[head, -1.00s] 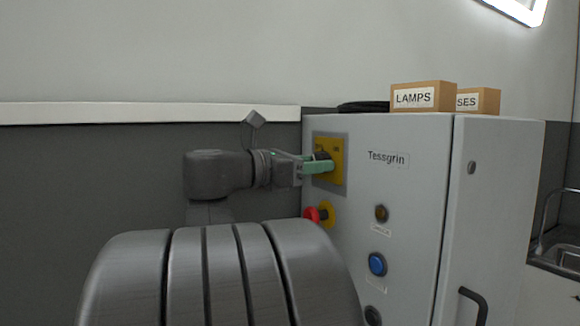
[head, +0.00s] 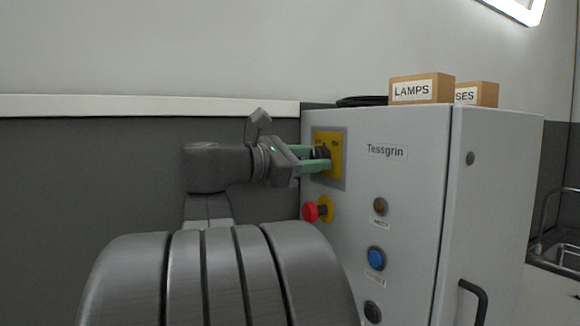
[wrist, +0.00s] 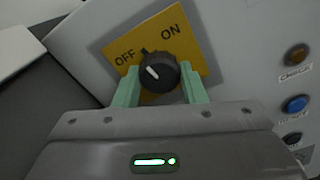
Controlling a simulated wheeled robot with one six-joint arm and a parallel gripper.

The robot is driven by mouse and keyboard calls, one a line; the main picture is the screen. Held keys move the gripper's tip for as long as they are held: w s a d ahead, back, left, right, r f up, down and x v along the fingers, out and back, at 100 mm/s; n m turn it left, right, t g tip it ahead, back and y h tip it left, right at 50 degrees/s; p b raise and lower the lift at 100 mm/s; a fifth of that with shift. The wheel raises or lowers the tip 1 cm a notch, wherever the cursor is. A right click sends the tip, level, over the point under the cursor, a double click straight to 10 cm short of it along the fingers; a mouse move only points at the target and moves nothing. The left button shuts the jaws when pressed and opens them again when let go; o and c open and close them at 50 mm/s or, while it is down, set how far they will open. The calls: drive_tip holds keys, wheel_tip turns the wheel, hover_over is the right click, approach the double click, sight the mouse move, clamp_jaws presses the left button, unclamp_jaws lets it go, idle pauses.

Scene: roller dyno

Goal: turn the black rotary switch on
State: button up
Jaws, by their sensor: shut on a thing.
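The black rotary switch (wrist: 158,75) sits on a yellow plate (wrist: 190,50) marked OFF and ON. Its white pointer line points up-left in the wrist view, towards the OFF side. My gripper (wrist: 161,88) is shut on the switch, one green finger on each side of the knob. In the head view my gripper (head: 318,160) reaches the yellow plate (head: 336,150) on the left face of the grey cabinet (head: 405,190). The fingers partly hide the knob there.
Below the plate is a red mushroom button (head: 311,212). An amber lamp (head: 380,205) and a blue button (head: 376,258) are on the cabinet front. Cardboard boxes (head: 421,88) stand on top. A black handle (head: 474,296) projects at the lower right.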

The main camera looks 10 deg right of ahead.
drive_tip(key=m+b, duration=0.2)
drive_tip(key=m, duration=0.2)
drive_tip(key=m+b, duration=0.2)
drive_tip(key=m, duration=0.1)
drive_tip(key=m+b, duration=0.1)
drive_tip(key=m, duration=0.2)
drive_tip(key=shift+r, duration=0.1)
drive_tip(key=shift+m+b, duration=0.5)
drive_tip(key=shift+m, duration=0.1)
drive_tip(key=shift+r, duration=0.1)
drive_tip(key=shift+w+a, duration=0.1)
drive_tip(key=o, duration=0.8)
drive_tip(key=shift+w+a, duration=0.1)
drive_tip(key=shift+w, duration=0.05)
drive_tip(key=shift+o, duration=0.9)
drive_tip(key=shift+w, duration=0.1)
